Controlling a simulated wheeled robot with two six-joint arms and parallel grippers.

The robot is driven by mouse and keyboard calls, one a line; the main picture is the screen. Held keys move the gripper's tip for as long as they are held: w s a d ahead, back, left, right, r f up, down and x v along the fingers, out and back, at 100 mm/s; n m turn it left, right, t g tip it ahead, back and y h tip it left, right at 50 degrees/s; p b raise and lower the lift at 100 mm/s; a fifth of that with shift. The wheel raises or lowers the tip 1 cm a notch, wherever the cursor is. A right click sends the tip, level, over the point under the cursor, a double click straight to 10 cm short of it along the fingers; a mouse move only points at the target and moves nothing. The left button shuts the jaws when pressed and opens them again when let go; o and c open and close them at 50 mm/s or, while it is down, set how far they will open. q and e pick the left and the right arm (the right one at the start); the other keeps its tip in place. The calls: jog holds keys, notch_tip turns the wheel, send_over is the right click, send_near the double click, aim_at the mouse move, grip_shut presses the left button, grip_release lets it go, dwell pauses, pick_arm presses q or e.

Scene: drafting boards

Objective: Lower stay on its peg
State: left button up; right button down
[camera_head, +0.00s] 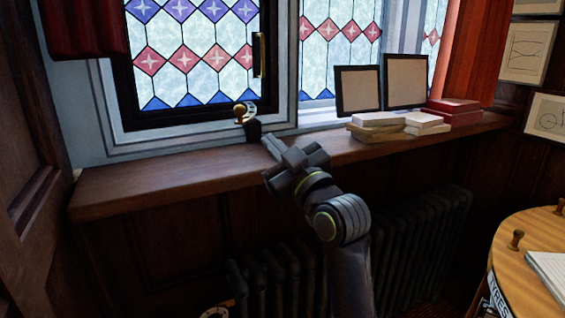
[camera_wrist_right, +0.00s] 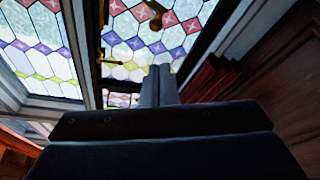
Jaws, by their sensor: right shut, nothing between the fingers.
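The stained-glass casement (camera_head: 130,95) has a black frame and a brass handle (camera_head: 260,55) on its right side. At its lower right corner is a small brass knob (camera_head: 240,112) with a pale curved piece beside it, probably the stay's end. A dark bracket (camera_head: 253,131) stands just below on the sill; I cannot make out a separate peg. My right gripper (camera_head: 273,146) is shut and empty over the sill, just right of and nearer than the bracket, apart from it. Its closed fingers (camera_wrist_right: 158,85) also show in the right wrist view, under blurred brass fittings (camera_wrist_right: 112,58). My left gripper is out of view.
The wooden sill (camera_head: 130,185) is clear to the left. To the right stand books (camera_head: 375,133), two dark picture frames (camera_head: 357,90) and a red box (camera_head: 453,107). A radiator (camera_head: 425,235) is below. A round table (camera_head: 515,275) is at lower right.

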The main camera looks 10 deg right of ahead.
jog(key=shift+v, duration=1.55)
jog(key=shift+a, duration=0.1)
